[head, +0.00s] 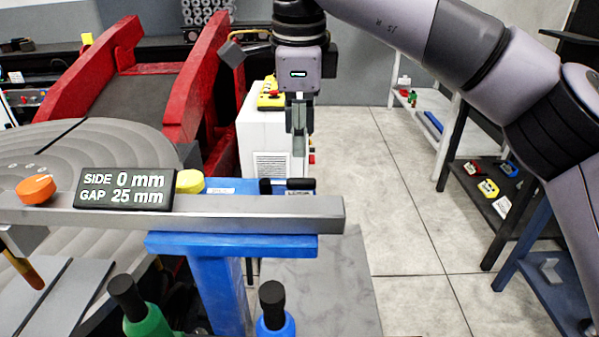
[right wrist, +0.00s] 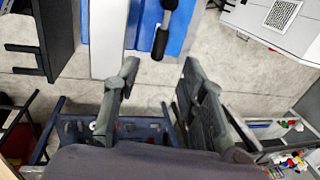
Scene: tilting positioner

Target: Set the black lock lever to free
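The black lock lever (head: 300,184) is at the right end of the blue stand's top (head: 232,244), just behind the grey bar (head: 250,212). A short black upright piece (head: 265,187) stands beside it. My left gripper is not in view.
A display (head: 124,188) on the bar reads side 0 mm, gap 25 mm. An orange knob (head: 36,189) and a yellow knob (head: 189,181) flank it. Green (head: 148,322) and blue (head: 278,326) black-topped items stand in front.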

